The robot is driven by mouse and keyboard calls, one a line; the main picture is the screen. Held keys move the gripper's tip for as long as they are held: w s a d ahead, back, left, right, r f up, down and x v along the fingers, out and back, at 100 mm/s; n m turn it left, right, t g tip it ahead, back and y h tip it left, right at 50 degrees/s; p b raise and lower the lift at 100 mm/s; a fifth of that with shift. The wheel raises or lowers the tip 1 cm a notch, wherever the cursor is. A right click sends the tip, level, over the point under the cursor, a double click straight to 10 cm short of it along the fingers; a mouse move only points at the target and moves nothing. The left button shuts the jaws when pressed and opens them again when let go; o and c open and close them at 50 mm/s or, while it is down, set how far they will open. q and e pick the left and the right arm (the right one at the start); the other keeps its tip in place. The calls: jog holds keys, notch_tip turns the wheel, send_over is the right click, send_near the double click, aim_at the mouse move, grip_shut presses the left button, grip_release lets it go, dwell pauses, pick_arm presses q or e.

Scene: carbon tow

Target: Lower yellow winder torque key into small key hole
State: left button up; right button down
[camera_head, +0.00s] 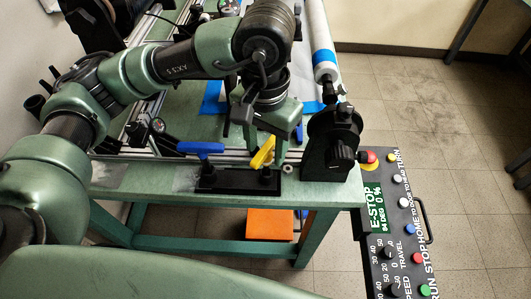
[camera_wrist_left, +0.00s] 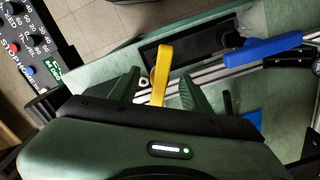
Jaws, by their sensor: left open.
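The yellow torque key (camera_head: 263,152) is at the front edge of the green bench, below my left gripper (camera_head: 265,128). In the left wrist view the yellow key (camera_wrist_left: 161,72) lies between the two fingers of my left gripper (camera_wrist_left: 163,92), with a visible gap on each side. The fingers are open. The key's handle reaches over a black plate (camera_head: 224,182), also in the wrist view (camera_wrist_left: 190,32). Its lower end is hidden by the gripper, and I cannot tell whether it sits in a hole. The small key hole cannot be made out. My right gripper is not in view.
A blue-handled key (camera_head: 200,147) stands at the plate's left end. A black winder head (camera_head: 331,145) with a knob stands close to the right of the gripper. A control panel (camera_head: 392,220) is at the right. An orange box (camera_head: 270,223) sits under the bench.

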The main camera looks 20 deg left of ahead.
pick_arm(q)
notch_tip(320, 180, up, 4)
jog(key=shift+r, duration=0.2)
dwell(0.4)
